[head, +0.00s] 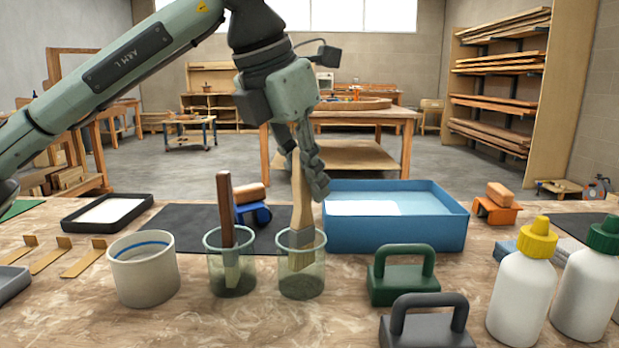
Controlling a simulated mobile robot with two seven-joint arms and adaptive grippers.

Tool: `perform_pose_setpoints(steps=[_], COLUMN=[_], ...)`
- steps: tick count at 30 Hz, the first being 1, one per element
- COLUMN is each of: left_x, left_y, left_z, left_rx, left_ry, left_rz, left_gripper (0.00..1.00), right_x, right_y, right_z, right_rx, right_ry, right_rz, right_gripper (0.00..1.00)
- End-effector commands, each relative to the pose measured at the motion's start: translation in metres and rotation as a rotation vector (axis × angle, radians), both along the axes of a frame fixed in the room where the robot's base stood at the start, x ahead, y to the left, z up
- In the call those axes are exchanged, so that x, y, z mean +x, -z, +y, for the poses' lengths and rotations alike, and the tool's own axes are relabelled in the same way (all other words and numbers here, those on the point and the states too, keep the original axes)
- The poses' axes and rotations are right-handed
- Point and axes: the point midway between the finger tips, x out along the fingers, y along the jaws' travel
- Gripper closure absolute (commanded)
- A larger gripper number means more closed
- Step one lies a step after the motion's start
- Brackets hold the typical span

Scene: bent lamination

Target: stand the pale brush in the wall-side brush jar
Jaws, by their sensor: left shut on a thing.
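My left gripper (308,172) comes down from above and is shut on the handle of the pale brush (302,205). The brush is nearly upright, bristles down. Its lower end shows through the glass of the right-hand of two clear jars (302,284) and appears to be inside it, with the bristle tips above the jar's bottom. The left-hand jar (232,282) holds a dark-handled brush (225,205), standing almost upright. My right gripper is not in view.
A white pot with a blue band (145,275) stands left of the jars. A blue tray (400,236) sits behind right. A green-handled block (403,285), a grey-handled block (428,335) and white bottles (520,300) stand at right. A black mat (190,222) lies behind the jars.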

Motion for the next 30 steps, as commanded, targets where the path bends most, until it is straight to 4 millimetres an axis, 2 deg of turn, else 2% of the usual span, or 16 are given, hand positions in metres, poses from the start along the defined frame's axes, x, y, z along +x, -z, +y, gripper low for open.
perform_pose_setpoints(steps=[3,4,9,20,23,30], left_x=[0.000,0.000,0.000,-0.001,-0.004,-0.018], left_y=[0.000,0.000,0.000,-0.004,-0.016,-0.063], left_z=[0.000,0.000,0.000,0.001,0.005,0.019], left_rx=[0.000,0.000,0.000,-0.001,-0.001,-0.002], left_ry=[0.000,0.000,0.000,0.000,-0.002,-0.002], left_rz=[0.000,0.000,0.000,-0.001,-0.003,-0.004], left_gripper=[1.00,0.84,0.63,0.63,0.63,0.63], right_x=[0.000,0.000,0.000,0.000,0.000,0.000], right_y=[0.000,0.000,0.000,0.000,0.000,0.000], right_z=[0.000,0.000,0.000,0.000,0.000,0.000], right_rx=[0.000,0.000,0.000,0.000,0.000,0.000], right_ry=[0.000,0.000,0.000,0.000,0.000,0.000], right_rz=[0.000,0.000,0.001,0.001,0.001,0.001], right_gripper=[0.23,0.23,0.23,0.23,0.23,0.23])
